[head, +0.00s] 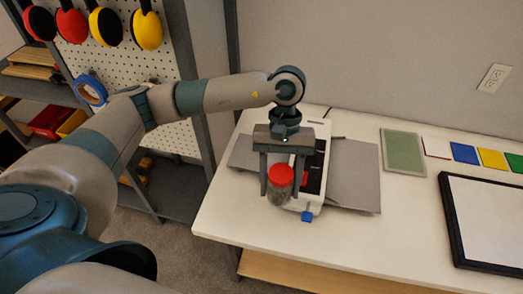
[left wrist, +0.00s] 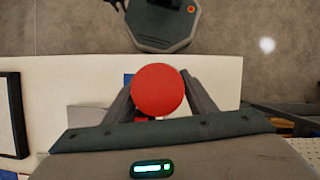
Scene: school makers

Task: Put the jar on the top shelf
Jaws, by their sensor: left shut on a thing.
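The jar (head: 280,202) has a red lid and a dark, see-through body. My left gripper (head: 279,182) is shut on the jar and holds it upright over the front part of the white table. In the left wrist view the red lid of the jar (left wrist: 158,91) sits between the two fingers of my left gripper (left wrist: 160,97). The jar's body is hidden under the lid there. I cannot tell how far the jar is above the table. A dark metal shelf unit (head: 177,187) stands left of the table; its top shelf is not clearly in view. My right gripper is not in view.
A white and black machine (head: 304,211) with grey side plates (head: 355,172) stands on the table (head: 385,245) behind the jar. A green mat (head: 403,152), coloured cards (head: 464,153) and a black-framed board (head: 490,222) lie to the right. Ear muffs (head: 107,24) hang on a pegboard (head: 178,70) at left.

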